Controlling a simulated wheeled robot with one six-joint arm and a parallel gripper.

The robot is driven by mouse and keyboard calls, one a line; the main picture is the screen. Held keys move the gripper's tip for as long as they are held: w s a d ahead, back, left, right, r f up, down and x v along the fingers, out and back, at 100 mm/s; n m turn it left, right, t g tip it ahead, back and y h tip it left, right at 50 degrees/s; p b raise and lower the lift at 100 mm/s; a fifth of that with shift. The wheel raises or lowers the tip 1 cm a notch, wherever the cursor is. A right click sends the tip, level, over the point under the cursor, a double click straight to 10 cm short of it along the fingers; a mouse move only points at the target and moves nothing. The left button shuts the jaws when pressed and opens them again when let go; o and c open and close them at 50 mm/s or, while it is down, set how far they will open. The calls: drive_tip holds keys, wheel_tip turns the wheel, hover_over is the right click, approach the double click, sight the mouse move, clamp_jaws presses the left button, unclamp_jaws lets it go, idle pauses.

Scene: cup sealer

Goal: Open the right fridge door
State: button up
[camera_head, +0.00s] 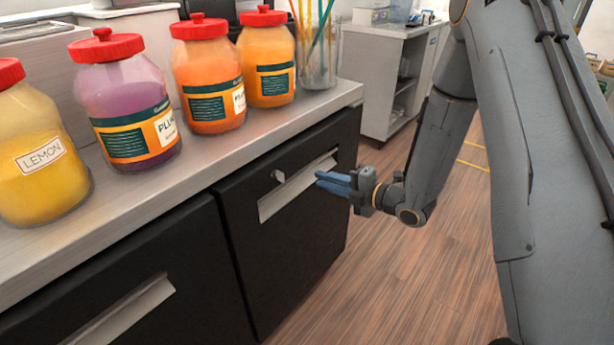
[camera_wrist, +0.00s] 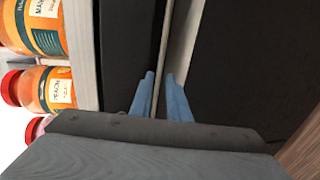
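The right fridge door (camera_head: 300,245) is a black panel under the counter. It looks closed, flush beside the left fridge door (camera_head: 190,285). Its handle (camera_head: 285,194) is a long pale recessed strip near the top. My gripper (camera_head: 320,179) is at the right part of this handle, with its blue fingers pointing at the door. In the wrist view the two fingers (camera_wrist: 159,77) are a little apart, one on each side of the pale handle edge (camera_wrist: 180,50). I cannot tell whether they touch it.
Above the doors, the counter (camera_head: 225,150) holds several jars with red lids, such as the lemon jar (camera_head: 40,180), and a glass of straws (camera_head: 318,60). Wooden floor (camera_head: 400,270) in front of the door is free. A grey cabinet (camera_head: 385,75) stands behind.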

sight(307, 176)
drive_tip(key=x, duration=0.7)
drive_tip(key=shift+p, duration=0.4)
clamp_jaws()
